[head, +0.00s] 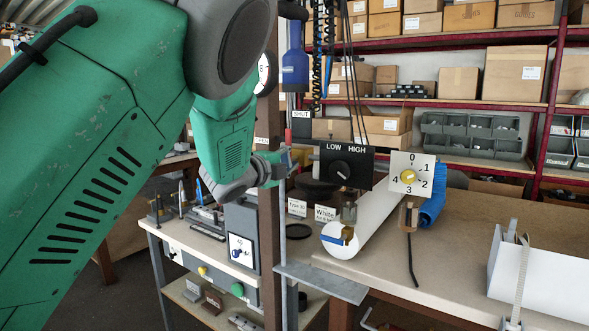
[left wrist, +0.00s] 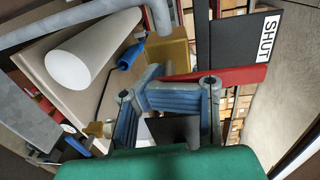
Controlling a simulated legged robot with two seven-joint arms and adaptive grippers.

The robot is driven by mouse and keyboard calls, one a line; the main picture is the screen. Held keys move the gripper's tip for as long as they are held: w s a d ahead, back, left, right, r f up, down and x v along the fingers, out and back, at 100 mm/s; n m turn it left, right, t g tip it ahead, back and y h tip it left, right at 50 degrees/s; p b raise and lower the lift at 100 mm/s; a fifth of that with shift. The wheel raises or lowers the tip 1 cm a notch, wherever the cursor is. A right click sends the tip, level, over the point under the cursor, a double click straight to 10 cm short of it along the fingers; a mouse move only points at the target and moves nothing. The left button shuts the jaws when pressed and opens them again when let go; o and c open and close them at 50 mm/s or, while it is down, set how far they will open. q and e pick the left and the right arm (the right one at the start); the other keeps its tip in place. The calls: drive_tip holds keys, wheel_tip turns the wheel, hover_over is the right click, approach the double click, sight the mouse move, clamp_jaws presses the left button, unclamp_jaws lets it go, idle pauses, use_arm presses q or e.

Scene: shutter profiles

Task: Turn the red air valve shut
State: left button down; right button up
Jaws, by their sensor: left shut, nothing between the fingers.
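The red lever of the air valve (left wrist: 232,74) shows in the left wrist view as a flat bar. It lies just beyond my left gripper's fingers, with a dark plate and a white SHUT label (left wrist: 270,38) above it. A yellowish block (left wrist: 170,58) is at the lever's left end. My left gripper (left wrist: 172,95) is shut and empty; whether its fingers touch the lever I cannot tell. My right gripper is not in view.
The brown post (head: 268,210) stands close to my left gripper. A black LOW/HIGH switch box (head: 346,166) and a white dial plate (head: 410,175) are to the right. A white roll (head: 375,225) lies on the bench (head: 450,265). Boxed shelves stand behind.

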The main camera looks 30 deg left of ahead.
use_arm(q)
drive_tip(key=shift+c, duration=0.5)
unclamp_jaws()
drive_tip(key=shift+t, duration=0.5)
drive_tip(key=r, duration=0.4)
drive_tip(key=shift+s+a+r, duration=0.15)
drive_tip(key=shift+s+r, duration=0.1)
drive_tip(key=shift+r, duration=0.15)
drive_tip(key=shift+s, duration=0.2)
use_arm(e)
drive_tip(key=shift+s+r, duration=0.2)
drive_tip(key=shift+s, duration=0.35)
use_arm(q)
drive_tip(key=shift+f, duration=0.15)
drive_tip(key=shift+s, duration=0.15)
approach(287, 145)
drive_tip(key=shift+s+a, duration=0.1)
drive_tip(key=shift+s, duration=0.9)
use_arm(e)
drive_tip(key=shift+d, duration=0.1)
